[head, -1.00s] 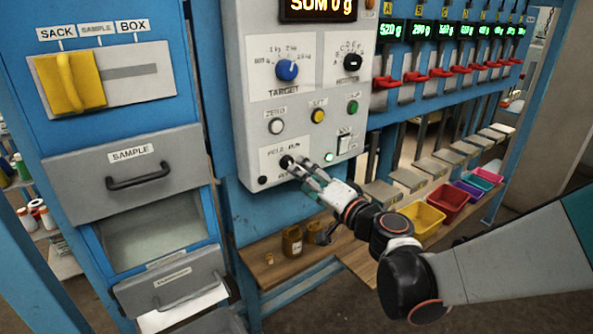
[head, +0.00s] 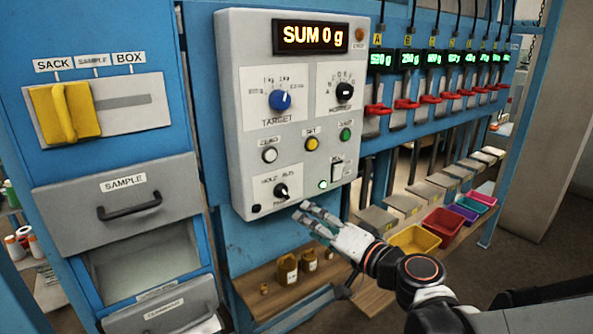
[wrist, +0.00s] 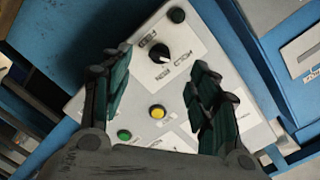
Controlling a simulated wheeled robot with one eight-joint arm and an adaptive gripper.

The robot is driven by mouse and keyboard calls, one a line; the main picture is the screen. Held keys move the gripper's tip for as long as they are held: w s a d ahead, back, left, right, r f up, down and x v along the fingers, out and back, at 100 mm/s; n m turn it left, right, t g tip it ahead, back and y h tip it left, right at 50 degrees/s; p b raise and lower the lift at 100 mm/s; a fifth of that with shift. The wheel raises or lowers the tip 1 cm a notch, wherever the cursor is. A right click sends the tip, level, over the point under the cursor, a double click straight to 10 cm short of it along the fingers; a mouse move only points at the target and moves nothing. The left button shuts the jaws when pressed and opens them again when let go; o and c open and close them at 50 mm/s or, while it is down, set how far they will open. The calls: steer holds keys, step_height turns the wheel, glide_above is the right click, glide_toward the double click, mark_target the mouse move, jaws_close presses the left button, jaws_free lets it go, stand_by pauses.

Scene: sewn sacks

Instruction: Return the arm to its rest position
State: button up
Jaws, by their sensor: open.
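My gripper (head: 313,213) is open and empty in the head view. It is in front of the lower edge of the grey control panel (head: 237,120), just right of and below the HOLD/RUN knob (head: 281,191), and apart from it. In the wrist view my gripper (wrist: 158,85) has its two dark green fingers spread wide, with nothing between them. A black knob (wrist: 160,53) on the panel shows between and beyond the fingertips. My arm reaches in from the lower right of the head view.
A blue frame surrounds the panel. A wooden shelf (head: 245,285) below holds several brown bottles (head: 287,269). Coloured bins, such as the yellow bin (head: 414,240), stand to the right under the red levers. The SAMPLE drawer (head: 118,206) is at the left.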

steer(key=s+d+f+n+g+h, duration=0.2)
steer(key=s+d+h, duration=0.3)
steer(key=s, duration=0.5)
steer(key=s+d+f+n+g+h, duration=0.2)
steer(key=s+d+f+g+h, duration=0.2)
steer(key=s+d, duration=0.4)
steer(key=shift+s+d+f+g+h, duration=0.25)
steer(key=shift+s+d+g+h, duration=0.2)
steer(key=shift+s, duration=0.6)
steer(key=shift+c, duration=0.6)
